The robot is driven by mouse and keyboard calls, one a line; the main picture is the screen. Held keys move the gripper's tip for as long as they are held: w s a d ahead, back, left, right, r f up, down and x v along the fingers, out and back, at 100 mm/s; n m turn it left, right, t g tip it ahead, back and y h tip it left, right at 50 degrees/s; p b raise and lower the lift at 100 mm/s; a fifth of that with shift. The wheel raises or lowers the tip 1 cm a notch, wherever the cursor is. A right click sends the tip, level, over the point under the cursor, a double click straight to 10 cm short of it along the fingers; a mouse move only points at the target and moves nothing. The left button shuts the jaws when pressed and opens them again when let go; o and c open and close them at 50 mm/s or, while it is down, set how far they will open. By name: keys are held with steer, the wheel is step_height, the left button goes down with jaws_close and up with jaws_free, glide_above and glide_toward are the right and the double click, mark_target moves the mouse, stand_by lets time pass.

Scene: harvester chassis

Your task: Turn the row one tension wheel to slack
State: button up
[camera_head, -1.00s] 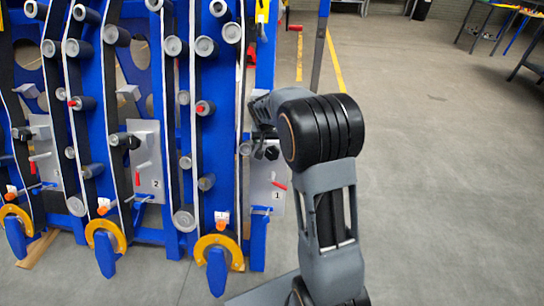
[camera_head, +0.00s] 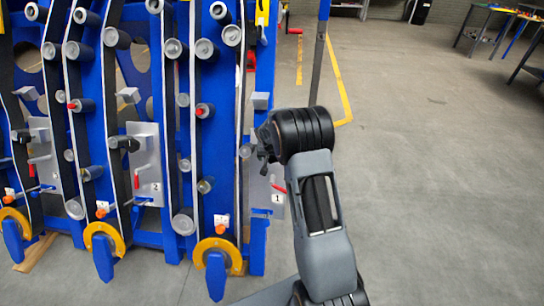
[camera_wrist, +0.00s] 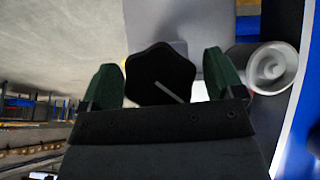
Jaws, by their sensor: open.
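The row one tension wheel (camera_wrist: 160,72) is a black lobed knob with a pale line running from near its middle toward the lower right. It sits between the green fingertips of my open gripper (camera_wrist: 164,80) in the wrist view, one finger on each side, with narrow gaps showing. In the head view my gripper (camera_head: 264,141) is at the row one plate (camera_head: 259,183), marked 1, and hides the wheel. A red lever (camera_head: 278,187) is on this plate, below my gripper.
A grey roller (camera_wrist: 270,68) stands close to the right finger in the wrist view. The row two plate (camera_head: 150,165), with its own black wheel (camera_head: 125,143), is to the left. Open floor (camera_head: 430,180) lies to the right.

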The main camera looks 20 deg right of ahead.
steer(key=shift+c, duration=0.5)
steer(key=c, duration=0.8)
steer(key=shift+f+b, duration=0.1)
steer(key=shift+b, duration=0.3)
